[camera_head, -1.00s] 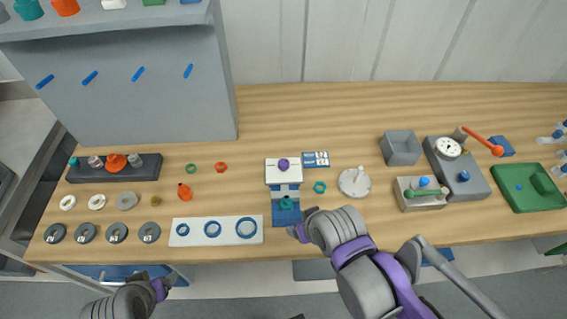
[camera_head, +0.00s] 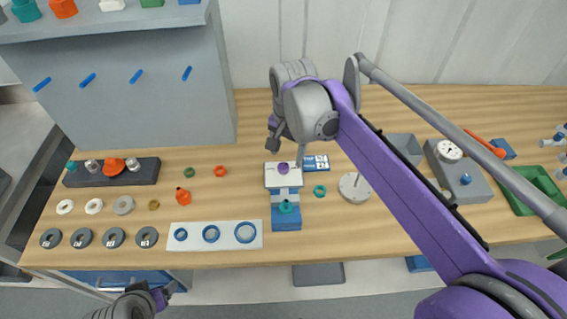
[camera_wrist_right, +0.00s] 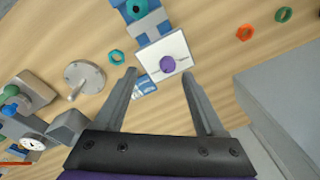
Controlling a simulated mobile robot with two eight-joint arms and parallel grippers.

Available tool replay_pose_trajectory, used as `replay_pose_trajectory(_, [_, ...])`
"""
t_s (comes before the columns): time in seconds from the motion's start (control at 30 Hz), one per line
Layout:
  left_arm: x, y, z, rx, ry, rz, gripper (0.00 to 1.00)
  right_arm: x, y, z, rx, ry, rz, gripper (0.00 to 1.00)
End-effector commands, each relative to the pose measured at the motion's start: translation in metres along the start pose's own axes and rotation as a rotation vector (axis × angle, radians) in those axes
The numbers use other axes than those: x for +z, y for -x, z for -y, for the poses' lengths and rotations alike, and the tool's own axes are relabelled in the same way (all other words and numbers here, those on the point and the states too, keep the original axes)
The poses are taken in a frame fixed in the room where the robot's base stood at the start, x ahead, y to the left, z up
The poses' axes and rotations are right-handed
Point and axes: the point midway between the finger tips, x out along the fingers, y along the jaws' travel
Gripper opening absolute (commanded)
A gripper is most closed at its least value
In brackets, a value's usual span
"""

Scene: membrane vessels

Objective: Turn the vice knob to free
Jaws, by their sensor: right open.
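A blue vice (camera_head: 286,222) stands near the table's front edge, with a teal knob (camera_head: 286,207) on it. Behind the teal knob is a white plate (camera_head: 273,181) with a round purple knob (camera_head: 283,168). In the wrist view the purple knob (camera_wrist_right: 167,64) and white plate (camera_wrist_right: 152,54) appear just beyond the fingertips, and the teal knob (camera_wrist_right: 137,9) is at the top edge. My right gripper (camera_head: 284,153) is open and empty, above the back of the white plate. My left gripper (camera_head: 163,295) is low at the front left, off the table; its jaw state is unclear.
A small blue-and-white card (camera_head: 316,162) and a teal nut (camera_head: 320,190) lie right of the vice. A grey disc with a peg (camera_head: 350,188) is further right. A white strip with blue rings (camera_head: 190,243) lies left. A grey shelf unit (camera_head: 130,110) stands back left.

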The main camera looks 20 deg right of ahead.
Motion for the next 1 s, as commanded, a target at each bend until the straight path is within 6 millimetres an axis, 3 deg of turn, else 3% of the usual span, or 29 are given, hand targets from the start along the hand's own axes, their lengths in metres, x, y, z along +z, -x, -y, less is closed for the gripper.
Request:
replay_pose_trajectory(0.13, [0.003, -0.003, 0.0, 0.0, 0.0, 0.002, 0.74, -0.025, 0.003, 0.021, 0.061, -0.186, 0.043, 0.72])
replay_pose_trajectory(0.37, [0.004, -0.004, 0.0, 0.0, 0.0, 0.003, 0.74, -0.036, 0.0, 0.029, 0.098, -0.29, 0.062, 0.72])
replay_pose_trajectory(0.47, [0.004, -0.004, 0.0, 0.0, 0.0, 0.003, 0.74, -0.035, -0.011, 0.028, 0.098, -0.292, 0.062, 0.72])
replay_pose_trajectory(0.8, [0.008, -0.009, 0.0, 0.0, 0.0, 0.006, 0.74, -0.03, -0.074, 0.023, 0.096, -0.289, 0.061, 0.72])
replay_pose_trajectory(1.0, [0.009, -0.01, 0.0, 0.0, 0.0, 0.007, 0.74, -0.029, -0.097, 0.021, 0.096, -0.289, 0.061, 0.72])
